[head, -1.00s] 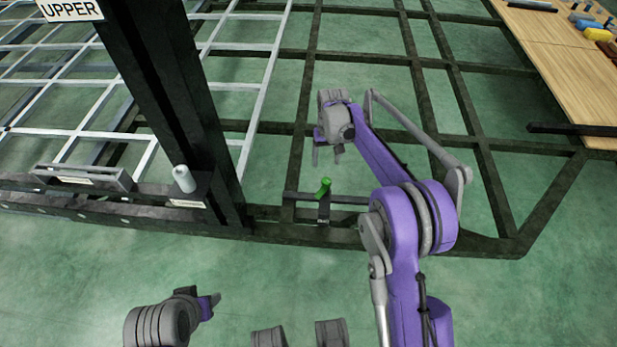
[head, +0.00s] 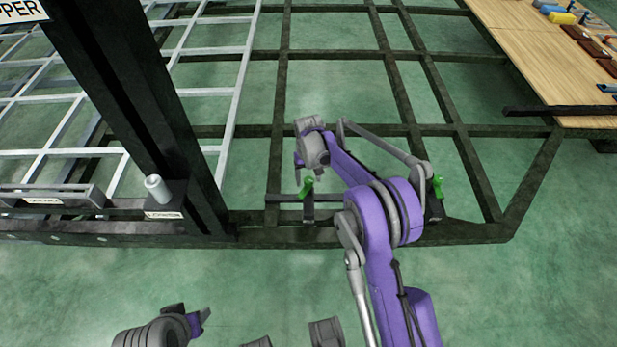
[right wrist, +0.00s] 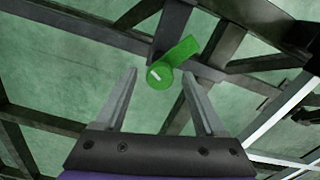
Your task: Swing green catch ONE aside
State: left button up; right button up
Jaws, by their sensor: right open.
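A green catch (head: 307,187) stands on a dark bracket at the near frame rail. In the right wrist view the catch (right wrist: 175,62) has a round end with a short white mark and lies just beyond and between the fingertips. My right gripper (head: 299,178) is open and points down beside this catch; its two fingers (right wrist: 160,82) show apart and empty. A second green catch (head: 438,187) shows farther right, partly behind my right arm. No number is readable on either catch in the head view. My left gripper (head: 204,318) is low at the left, away from the catches.
A thick dark post (head: 130,90) rises left of the catch, with a pale cylinder (head: 158,189) on a labelled block at its foot. Dark chassis bars (head: 400,100) form an open grid behind. A wooden bench (head: 530,60) with small items stands at right.

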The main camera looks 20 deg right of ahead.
grip_shut()
jog(key=shift+m, duration=0.3)
jog(key=m, duration=0.5)
jog(key=shift+b, duration=0.35)
jog(key=m, duration=0.6)
jog(key=shift+m, duration=0.3)
dwell(0.4)
grip_release()
